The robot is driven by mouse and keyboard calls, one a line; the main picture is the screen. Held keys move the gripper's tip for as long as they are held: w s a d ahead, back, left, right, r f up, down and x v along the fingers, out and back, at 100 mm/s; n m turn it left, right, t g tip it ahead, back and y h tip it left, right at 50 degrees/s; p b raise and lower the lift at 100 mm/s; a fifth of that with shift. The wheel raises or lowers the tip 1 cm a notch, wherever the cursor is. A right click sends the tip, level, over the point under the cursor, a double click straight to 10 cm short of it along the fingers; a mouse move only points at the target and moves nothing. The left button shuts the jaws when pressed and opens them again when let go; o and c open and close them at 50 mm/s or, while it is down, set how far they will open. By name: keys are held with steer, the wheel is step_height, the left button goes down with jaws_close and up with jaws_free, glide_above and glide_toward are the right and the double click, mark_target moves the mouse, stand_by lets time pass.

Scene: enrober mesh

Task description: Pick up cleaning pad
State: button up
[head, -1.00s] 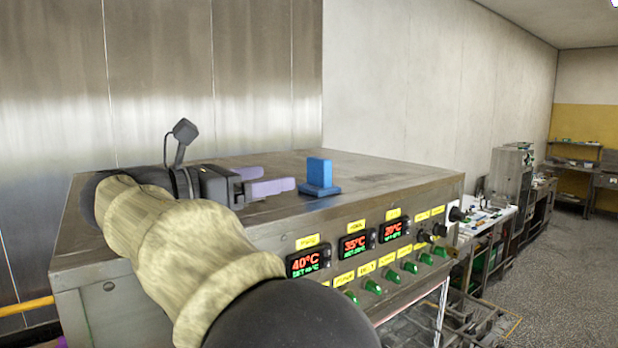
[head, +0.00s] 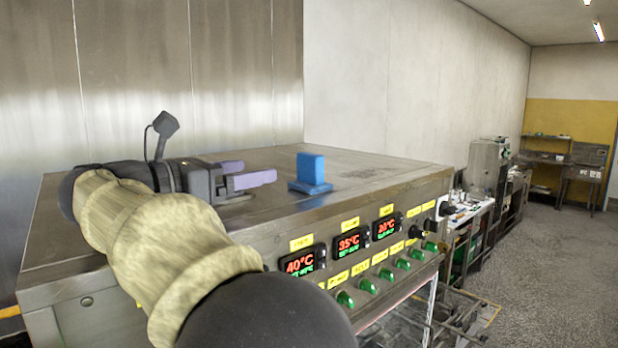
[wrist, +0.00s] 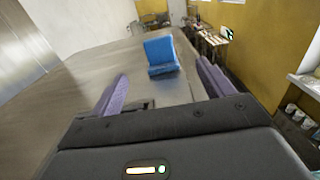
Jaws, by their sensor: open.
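The blue cleaning pad (head: 311,170) has a flat base and an upright block. It stands on the steel top of the machine (head: 375,168), near the front edge. My gripper (head: 255,173) is left of the pad, low over the top, with its purple fingers pointing toward it and a gap between. In the wrist view the pad (wrist: 161,56) is ahead of the fingertips, between their lines. The open, empty gripper (wrist: 163,82) also shows there, with one finger on each side.
The machine's front panel (head: 350,242) carries temperature displays, yellow labels and green knobs below the top's edge. A steel wall (head: 150,80) stands behind. The top around the pad is clear. A bench with equipment (head: 470,222) stands at the right.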

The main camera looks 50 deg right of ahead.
mark_target(306, 158)
steer(key=d, duration=0.3)
steer(key=s+d, duration=0.1)
steer(key=d, duration=0.7)
steer(key=shift+s+b, duration=0.2)
steer(key=shift+b, duration=0.1)
steer(key=d, duration=0.2)
steer(key=d+p, duration=0.1)
steer(key=d, duration=0.2)
steer(key=shift+w+r, duration=0.15)
steer(key=shift+r, duration=0.05)
steer(key=shift+w+d, duration=0.1)
steer(key=shift+d, duration=0.05)
steer(key=shift+s, duration=0.35)
steer(key=shift+w, duration=0.15)
steer(key=shift+s, duration=0.2)
steer(key=c, duration=0.6)
steer(key=shift+w, duration=0.15)
steer(key=c, duration=0.6)
